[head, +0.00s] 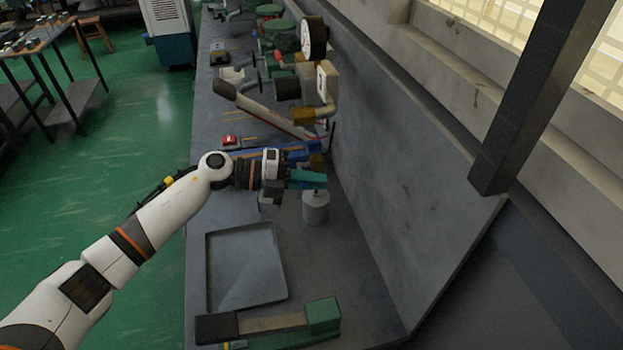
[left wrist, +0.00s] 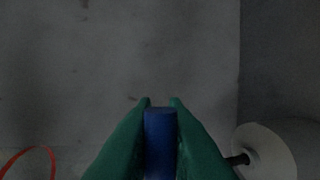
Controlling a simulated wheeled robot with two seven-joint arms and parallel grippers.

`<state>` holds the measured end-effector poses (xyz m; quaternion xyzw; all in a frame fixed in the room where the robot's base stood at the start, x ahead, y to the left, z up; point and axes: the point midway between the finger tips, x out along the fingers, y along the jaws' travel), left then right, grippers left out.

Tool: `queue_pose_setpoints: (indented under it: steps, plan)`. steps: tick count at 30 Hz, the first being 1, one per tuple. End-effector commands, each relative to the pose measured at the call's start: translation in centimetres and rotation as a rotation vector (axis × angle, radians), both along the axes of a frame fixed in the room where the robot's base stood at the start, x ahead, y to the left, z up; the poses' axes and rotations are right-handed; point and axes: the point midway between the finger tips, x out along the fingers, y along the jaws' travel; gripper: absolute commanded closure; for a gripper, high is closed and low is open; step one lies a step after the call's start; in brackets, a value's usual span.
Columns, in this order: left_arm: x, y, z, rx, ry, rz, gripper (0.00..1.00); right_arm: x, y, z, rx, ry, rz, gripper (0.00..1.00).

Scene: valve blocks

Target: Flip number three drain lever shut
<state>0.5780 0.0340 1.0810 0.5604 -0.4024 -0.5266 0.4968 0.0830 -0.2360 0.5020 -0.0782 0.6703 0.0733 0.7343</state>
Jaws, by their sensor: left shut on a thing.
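My left gripper (head: 308,179) has green fingers and is over the bench, beside the back panel. In the left wrist view its fingers (left wrist: 160,102) are shut on a blue bar (left wrist: 160,143), the blue lever. A blue bar (head: 294,148) also shows just behind the gripper in the head view, partly hidden by it. A grey cylinder (head: 316,208) stands just below the fingers. I cannot read any number on the valves, so I cannot tell which is number three. My right gripper is not in view.
A grey tray (head: 243,268) lies in front of the gripper. A green block with a dark-gripped lever (head: 323,314) lies at the near end. Farther back are a long lever with a dark grip (head: 224,89), a red button box (head: 230,141) and several valves. The back panel (head: 400,170) bounds the right.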

Motion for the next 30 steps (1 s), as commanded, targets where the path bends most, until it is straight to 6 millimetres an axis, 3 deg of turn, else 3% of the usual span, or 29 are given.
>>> queue_pose_setpoints:
  steps: [10,11,14,23,26,30]
  plan:
    - [0.0,0.0,0.1,-0.002,0.004,0.001,1.0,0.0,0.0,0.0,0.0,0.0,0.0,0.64]
    - [0.0,0.0,0.1,-0.002,0.004,0.001,0.83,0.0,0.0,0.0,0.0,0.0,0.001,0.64]
    - [0.0,0.0,0.1,-0.002,0.003,0.001,0.67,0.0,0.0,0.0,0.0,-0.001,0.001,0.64]
    - [0.0,0.1,0.0,-0.001,0.002,0.0,0.66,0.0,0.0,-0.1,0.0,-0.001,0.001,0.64]
    - [-0.1,0.8,0.0,-0.001,0.001,0.001,0.66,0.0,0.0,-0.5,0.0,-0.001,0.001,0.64]
    - [-0.3,3.2,0.2,0.001,0.0,0.003,0.66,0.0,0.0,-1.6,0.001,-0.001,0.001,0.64]
